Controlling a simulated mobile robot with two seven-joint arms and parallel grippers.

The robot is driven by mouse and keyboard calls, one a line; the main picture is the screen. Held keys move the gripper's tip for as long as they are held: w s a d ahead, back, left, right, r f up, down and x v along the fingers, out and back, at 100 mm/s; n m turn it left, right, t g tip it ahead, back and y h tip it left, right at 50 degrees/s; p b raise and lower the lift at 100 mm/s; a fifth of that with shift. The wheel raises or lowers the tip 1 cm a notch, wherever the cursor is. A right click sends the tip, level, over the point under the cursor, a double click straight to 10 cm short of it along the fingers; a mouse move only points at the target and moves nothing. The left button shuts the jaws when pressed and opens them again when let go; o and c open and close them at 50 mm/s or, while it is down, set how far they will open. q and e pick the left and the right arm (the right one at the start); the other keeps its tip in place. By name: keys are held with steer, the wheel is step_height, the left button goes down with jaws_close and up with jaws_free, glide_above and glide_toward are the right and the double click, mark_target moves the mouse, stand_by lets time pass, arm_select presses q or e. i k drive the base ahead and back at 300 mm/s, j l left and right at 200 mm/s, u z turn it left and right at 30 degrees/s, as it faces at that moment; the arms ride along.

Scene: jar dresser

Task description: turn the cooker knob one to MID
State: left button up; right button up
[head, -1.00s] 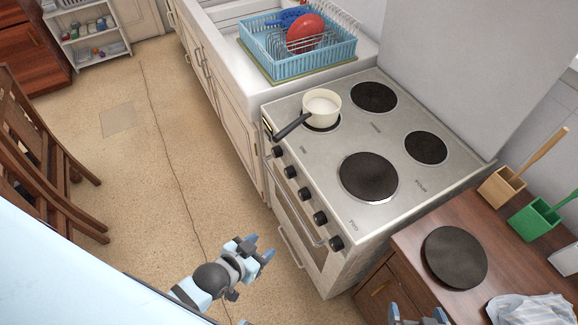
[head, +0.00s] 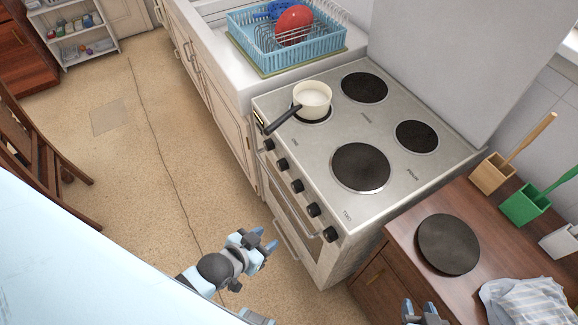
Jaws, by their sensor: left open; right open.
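The cooker (head: 300,150) stands in the middle of the head view with several black knobs along its front edge. The knobs run from the far one (head: 269,145) to the near one (head: 330,234); which is knob one, and their exact settings, I cannot tell. A cream saucepan (head: 313,98) with a black handle sits on the far front hotplate. My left gripper (head: 268,244) is open and empty over the floor, left of the near knobs and apart from them. My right gripper (head: 421,309) is open at the bottom edge, in front of the wooden counter.
A wooden counter (head: 400,235) right of the cooker holds a round dark disc (head: 448,244), a cloth (head: 525,304) and brush holders (head: 525,204). A blue dish rack (head: 285,45) stands beyond the cooker. A wooden chair (head: 35,165) is at left. The floor between is clear.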

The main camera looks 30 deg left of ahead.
mark_target(283, 165)
steer(key=j+z, duration=0.4)
steer(key=i+j+z, duration=0.1)
steer(key=j+z, duration=0.45)
steer(key=j, duration=0.4)
steer(key=k+j+z, duration=0.15)
steer(key=j, duration=0.35)
steer(key=k+j, duration=0.1)
steer(key=j, duration=0.95)
steer(key=k+j+z, duration=0.1)
steer(key=j, duration=0.4)
steer(key=k+j, duration=0.15)
steer(key=j, duration=0.4)
steer(key=k+j, duration=0.1)
steer(key=j, duration=0.4)
steer(key=k+j+z, duration=0.1)
steer(key=j, duration=0.4)
